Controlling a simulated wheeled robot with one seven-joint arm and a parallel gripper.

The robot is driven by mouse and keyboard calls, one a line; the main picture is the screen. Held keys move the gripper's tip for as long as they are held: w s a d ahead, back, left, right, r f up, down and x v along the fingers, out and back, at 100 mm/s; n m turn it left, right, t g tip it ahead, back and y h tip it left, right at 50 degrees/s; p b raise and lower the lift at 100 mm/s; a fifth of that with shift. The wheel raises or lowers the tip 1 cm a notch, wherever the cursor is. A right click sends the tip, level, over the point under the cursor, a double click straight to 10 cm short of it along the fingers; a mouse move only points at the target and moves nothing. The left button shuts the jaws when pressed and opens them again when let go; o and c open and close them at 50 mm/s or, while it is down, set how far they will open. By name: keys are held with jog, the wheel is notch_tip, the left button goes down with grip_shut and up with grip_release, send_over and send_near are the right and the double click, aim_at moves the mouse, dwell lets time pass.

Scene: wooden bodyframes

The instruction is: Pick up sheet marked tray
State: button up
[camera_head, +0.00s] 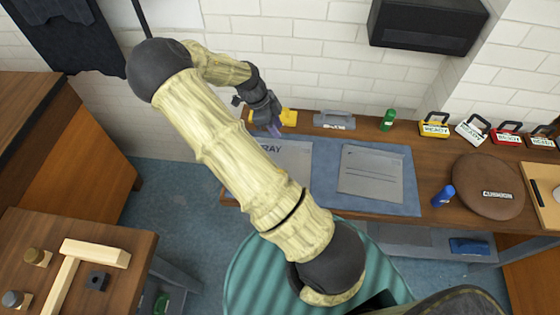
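A grey sheet marked with lettering ending in "RAY" (296,156) lies on the left part of a blue mat (325,165) on the bench. My arm crosses in front of it and hides much of its middle and lower part. My gripper (273,128) is at the sheet's upper left edge, beside a yellow object (288,117). Something purple shows at the fingertips. The fingers are small and dark, so I cannot tell whether they are open or shut, or whether they touch the sheet.
A second grey sheet (371,174) lies right of the first. Several tagged padlocks, including a yellow one (434,126), line the wall. A brown round board (486,185) lies right.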

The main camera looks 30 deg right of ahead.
aim_at(280, 140)
jog(key=x, duration=0.3)
jog(key=p+x, duration=0.1)
jog(key=x, duration=0.1)
jog(key=shift+a+f, duration=0.2)
jog(key=shift+a, duration=0.05)
jog(key=shift+w, duration=0.1)
jog(key=shift+c, duration=0.2)
grip_shut()
